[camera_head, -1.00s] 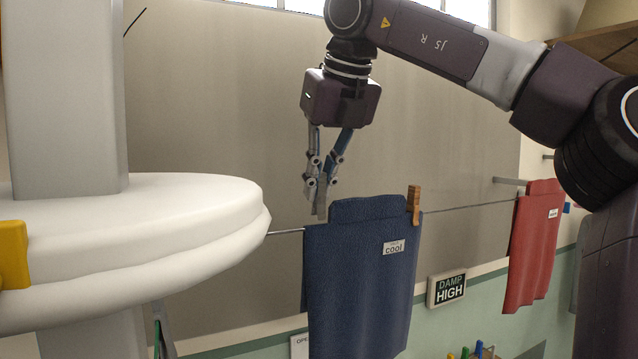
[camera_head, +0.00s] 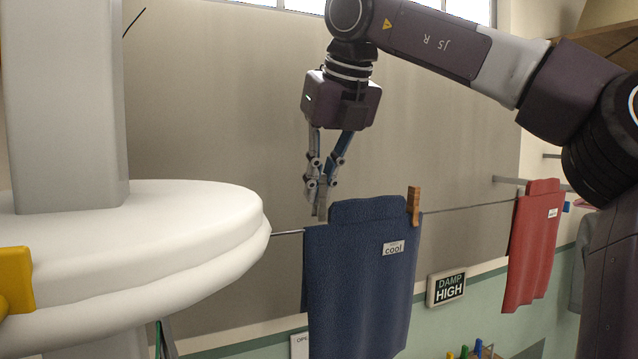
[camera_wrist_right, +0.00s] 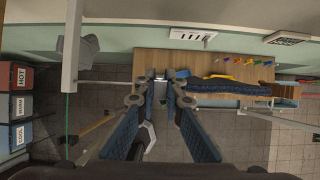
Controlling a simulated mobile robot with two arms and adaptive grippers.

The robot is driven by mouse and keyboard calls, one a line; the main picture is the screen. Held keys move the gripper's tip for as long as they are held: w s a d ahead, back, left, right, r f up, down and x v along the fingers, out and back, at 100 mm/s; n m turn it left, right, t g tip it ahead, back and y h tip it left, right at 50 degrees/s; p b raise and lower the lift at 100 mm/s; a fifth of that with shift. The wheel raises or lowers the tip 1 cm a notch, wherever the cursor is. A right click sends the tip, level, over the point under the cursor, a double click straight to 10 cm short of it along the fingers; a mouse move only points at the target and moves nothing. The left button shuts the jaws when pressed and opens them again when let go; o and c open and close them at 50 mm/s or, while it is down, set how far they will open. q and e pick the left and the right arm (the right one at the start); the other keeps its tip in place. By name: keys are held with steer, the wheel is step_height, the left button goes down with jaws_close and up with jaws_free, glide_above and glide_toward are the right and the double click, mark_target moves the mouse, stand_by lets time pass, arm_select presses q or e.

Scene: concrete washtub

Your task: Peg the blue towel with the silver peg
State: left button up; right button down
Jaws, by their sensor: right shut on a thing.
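The blue towel (camera_head: 360,285) hangs over the line, with a small "cool" label. A wooden peg (camera_head: 414,205) grips its top right corner. My right gripper (camera_head: 318,195) points down at the towel's top left corner and is shut on the silver peg (camera_head: 321,212), a small grey piece at its fingertips. The peg's lower end is at the towel's top edge; I cannot tell whether it clasps the cloth. In the wrist view the right fingertips (camera_wrist_right: 162,76) meet just left of the towel (camera_wrist_right: 215,87), seen from above. My left gripper is not in view.
A red towel (camera_head: 533,235) hangs farther right on the line (camera_head: 470,207). A "DAMP HIGH" sign (camera_head: 446,288) is on the wall behind. Several coloured pegs (camera_wrist_right: 240,60) lie on a wooden surface below. Hot, warm and cool bins (camera_wrist_right: 20,105) stand at the left of the wrist view.

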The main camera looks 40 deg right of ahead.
mark_target(320, 196)
steer(key=shift+w+f+b, duration=0.1)
steer(key=shift+f+b, duration=1.05)
steer(key=shift+f, duration=0.7)
steer(key=c, duration=2)
jaws_free()
steer(key=shift+a, duration=0.15)
steer(key=shift+o, duration=0.2)
steer(key=shift+r, duration=0.25)
steer(key=v, duration=1.1)
steer(key=shift+s+r, duration=0.2)
steer(key=shift+r, duration=0.15)
